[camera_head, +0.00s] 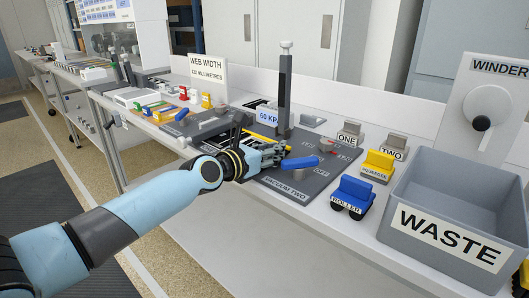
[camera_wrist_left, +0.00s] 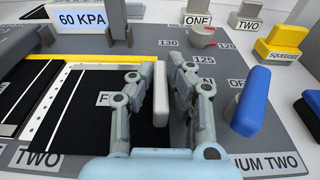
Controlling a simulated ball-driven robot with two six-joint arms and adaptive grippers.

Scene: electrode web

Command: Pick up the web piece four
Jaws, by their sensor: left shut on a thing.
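In the left wrist view, a black web piece (camera_wrist_left: 90,122) lies on the dark board, with a white label on it that begins with F; the rest is hidden by my finger. My left gripper (camera_wrist_left: 164,88) is shut on a pale grey upright tab (camera_wrist_left: 161,98), which stands between its fingers at the right edge of the black piece. Whether the tab is joined to that piece I cannot tell. In the head view my left gripper (camera_head: 277,154) is low over the board, just left of a blue lever (camera_head: 300,163). My right gripper is in neither view.
The blue lever (camera_wrist_left: 251,101) stands close right of my fingers, near the VACUUM TWO label. A dark post (camera_head: 284,95) rises behind. A blue roller (camera_head: 352,195), a yellow squeegee (camera_head: 378,164) and a grey WASTE bin (camera_head: 440,235) stand to the right.

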